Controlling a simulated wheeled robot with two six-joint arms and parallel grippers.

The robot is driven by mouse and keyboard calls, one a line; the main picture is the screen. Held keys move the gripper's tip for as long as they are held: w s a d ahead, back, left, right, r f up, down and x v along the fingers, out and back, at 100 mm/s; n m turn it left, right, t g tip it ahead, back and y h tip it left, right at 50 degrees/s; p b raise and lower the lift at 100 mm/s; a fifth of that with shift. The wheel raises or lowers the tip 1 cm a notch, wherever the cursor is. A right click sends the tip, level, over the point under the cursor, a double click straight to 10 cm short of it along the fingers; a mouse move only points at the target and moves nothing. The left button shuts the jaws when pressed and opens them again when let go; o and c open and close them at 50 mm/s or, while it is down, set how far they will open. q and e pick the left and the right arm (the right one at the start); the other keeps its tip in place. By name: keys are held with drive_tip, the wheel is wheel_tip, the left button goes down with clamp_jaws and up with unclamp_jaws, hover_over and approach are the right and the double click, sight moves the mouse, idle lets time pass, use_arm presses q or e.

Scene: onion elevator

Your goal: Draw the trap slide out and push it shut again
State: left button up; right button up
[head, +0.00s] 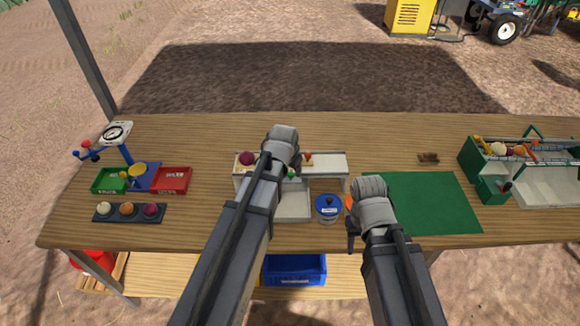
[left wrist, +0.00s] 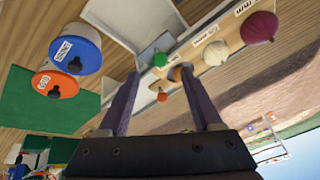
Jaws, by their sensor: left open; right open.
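A low white stand (head: 327,166) with a pale top strip sits mid-table, a white open tray (head: 292,205) in front of it. A green knob (head: 291,174) and an orange-red knob (head: 308,156) show at the stand. I cannot tell which knob belongs to the trap slide. My left gripper (head: 294,166) is over the stand and hides part of it. In the left wrist view its open fingers (left wrist: 162,98) straddle the line of sight to the orange knob (left wrist: 162,97); contact cannot be told. The green knob (left wrist: 161,59) is beyond. My right gripper (head: 353,232) is open by the green mat, holding nothing visible.
A blue-lidded canister (head: 329,207) stands right of the tray; an orange-lidded one (left wrist: 55,83) is beside it. A purple onion (head: 246,158) rests at the stand's left end. Green (head: 108,181) and red (head: 172,180) bins stand left. The green mat (head: 430,200) is mostly bare.

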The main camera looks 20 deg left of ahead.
sight(291, 174)
use_arm(q)
drive_tip(key=b+x, duration=0.5)
drive_tip(key=x, duration=0.1)
drive_tip(key=shift+w+f+b, duration=0.15)
drive_tip(key=shift+f+b, duration=0.15)
drive_tip(key=shift+f, duration=0.1)
drive_tip(key=shift+r, duration=0.1)
clamp_jaws()
